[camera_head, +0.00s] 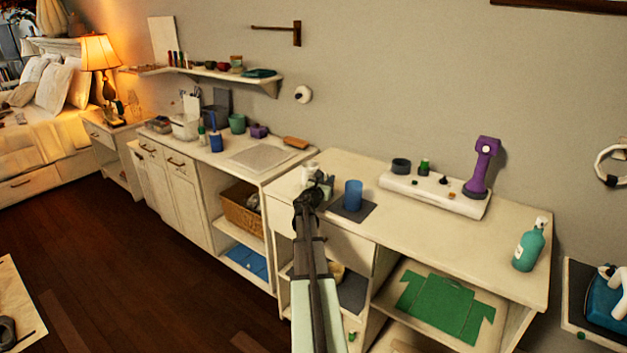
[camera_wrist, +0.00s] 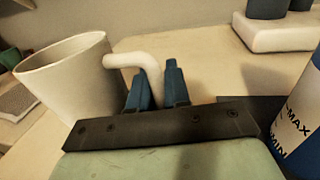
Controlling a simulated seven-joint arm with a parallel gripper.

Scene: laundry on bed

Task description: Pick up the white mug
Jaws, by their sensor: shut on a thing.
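The white mug (camera_wrist: 75,80) is large in the wrist view at the left, tilted in that picture, with its handle reaching right toward my fingers. My gripper (camera_wrist: 157,85) has its two blue fingers on the mug's handle (camera_wrist: 135,65), one on each side of it. It is shut on the handle. In the head view, my gripper (camera_head: 312,192) is over the left part of the counter, and the mug (camera_head: 310,169) is small and partly hidden behind it. I cannot tell whether the mug touches the counter.
A blue cup (camera_head: 353,195) stands on a dark mat (camera_head: 350,210) just right of my gripper; it shows at the wrist view's right edge (camera_wrist: 303,120). A white tray (camera_head: 425,193) with small items and a purple device (camera_head: 483,168) stand farther right. A teal bottle (camera_head: 529,248) stands at the right end.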

